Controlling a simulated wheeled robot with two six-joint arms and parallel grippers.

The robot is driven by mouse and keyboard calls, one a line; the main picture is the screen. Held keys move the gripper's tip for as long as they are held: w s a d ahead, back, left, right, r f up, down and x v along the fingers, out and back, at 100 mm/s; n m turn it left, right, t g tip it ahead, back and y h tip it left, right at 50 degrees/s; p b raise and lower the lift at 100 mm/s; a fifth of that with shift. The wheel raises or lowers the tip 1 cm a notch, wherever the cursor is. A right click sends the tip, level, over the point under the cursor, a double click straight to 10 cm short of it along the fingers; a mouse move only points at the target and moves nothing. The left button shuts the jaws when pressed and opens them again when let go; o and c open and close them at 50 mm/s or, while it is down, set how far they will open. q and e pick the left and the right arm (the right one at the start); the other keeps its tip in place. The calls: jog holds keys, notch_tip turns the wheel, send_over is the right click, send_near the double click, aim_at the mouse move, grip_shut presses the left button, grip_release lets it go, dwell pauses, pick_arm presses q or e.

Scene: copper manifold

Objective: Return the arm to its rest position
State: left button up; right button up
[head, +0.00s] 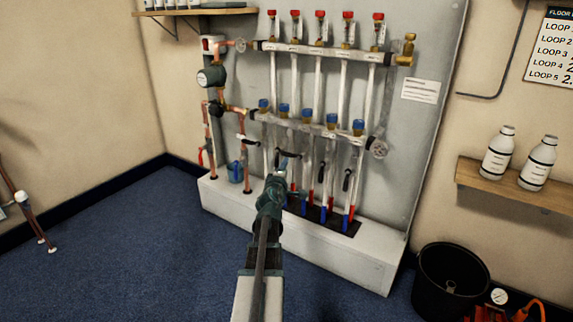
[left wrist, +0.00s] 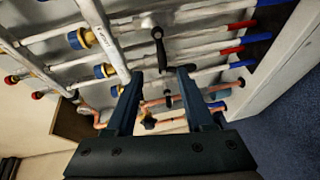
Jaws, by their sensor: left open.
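My left arm (head: 268,215) reaches from the bottom middle of the head view toward the copper manifold. Its gripper (head: 284,163) is in front of the lower pipes, below the blue-capped lower rail (head: 318,128). In the left wrist view the gripper (left wrist: 160,75) is open, its two dark fingers apart. A black lever handle (left wrist: 158,50) shows just beyond the fingertips, and another dark lever (left wrist: 167,99) shows in the gap between the fingers. I see nothing held. Whether a finger touches a lever I cannot tell. My right gripper is in neither view.
The upper rail (head: 320,50) has red caps. A white plinth (head: 330,240) juts out below the manifold. A black bucket (head: 450,280) stands at the lower right, under a wooden shelf (head: 510,186) with two white bottles.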

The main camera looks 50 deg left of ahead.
pick_arm(q)
jog(key=shift+s+d, duration=0.2)
jog(key=shift+s, duration=0.1)
dwell(0.4)
